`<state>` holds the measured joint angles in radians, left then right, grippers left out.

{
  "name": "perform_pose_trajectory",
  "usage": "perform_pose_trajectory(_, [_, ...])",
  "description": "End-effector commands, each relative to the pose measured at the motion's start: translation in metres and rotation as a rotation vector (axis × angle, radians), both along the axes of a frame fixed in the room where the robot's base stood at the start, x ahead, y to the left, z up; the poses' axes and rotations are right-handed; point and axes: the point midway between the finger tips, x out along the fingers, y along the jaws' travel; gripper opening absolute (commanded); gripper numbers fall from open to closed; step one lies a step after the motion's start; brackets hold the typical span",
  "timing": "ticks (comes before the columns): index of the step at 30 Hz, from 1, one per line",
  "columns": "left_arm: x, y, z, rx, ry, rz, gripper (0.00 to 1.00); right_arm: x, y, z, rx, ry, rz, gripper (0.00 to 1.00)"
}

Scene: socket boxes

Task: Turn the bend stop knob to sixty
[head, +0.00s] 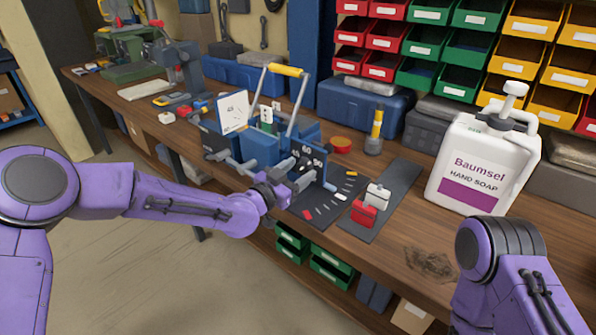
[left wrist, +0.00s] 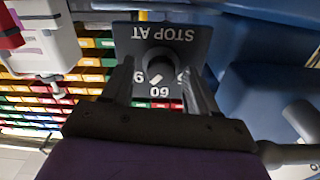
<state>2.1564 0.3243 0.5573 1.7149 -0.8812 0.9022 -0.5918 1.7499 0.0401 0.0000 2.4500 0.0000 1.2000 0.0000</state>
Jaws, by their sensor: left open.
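The bending tool (head: 262,148) is blue with a yellow-gripped lever and stands on the bench. Its dark "STOP AT" panel (head: 309,154) carries white numbers; in the left wrist view this panel (left wrist: 198,42) appears upside down. The dark round stop knob (left wrist: 158,62) is in its middle, with a short white mark on it. The mark lies just above the 60; its exact aim is hard to tell. My left gripper (head: 287,184) is at the panel, its open fingers (left wrist: 158,88) on either side of the knob. Contact is unclear. My right gripper is out of view.
A dark mat with white marks (head: 325,207) lies before the tool. A red and white block (head: 364,213) sits on a dark strip to its right. A large soap jug (head: 484,165) stands farther right. Colored bins (head: 460,50) hang behind.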

Motion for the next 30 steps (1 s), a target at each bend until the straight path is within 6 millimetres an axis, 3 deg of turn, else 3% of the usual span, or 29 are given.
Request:
perform_pose_trajectory(3, [-0.0002,0.0002,-0.0001,0.0,0.0,0.0,0.56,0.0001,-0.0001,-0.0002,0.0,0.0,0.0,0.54])
perform_pose_trajectory(8, [-0.0004,0.0002,-0.0001,0.0,0.0,0.0,0.04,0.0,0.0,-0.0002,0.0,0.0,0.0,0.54])
perform_pose_trajectory(14, [-0.0005,0.0002,-0.001,-0.037,0.027,-0.001,0.03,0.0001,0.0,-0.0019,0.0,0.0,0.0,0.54])
perform_pose_trajectory(22, [-0.0004,0.0002,-0.0009,-0.277,0.203,-0.001,0.03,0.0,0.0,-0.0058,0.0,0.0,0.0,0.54])
perform_pose_trajectory(30, [-0.0005,0.0003,-0.0008,-0.3,0.221,-0.001,0.03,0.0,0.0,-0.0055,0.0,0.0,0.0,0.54])
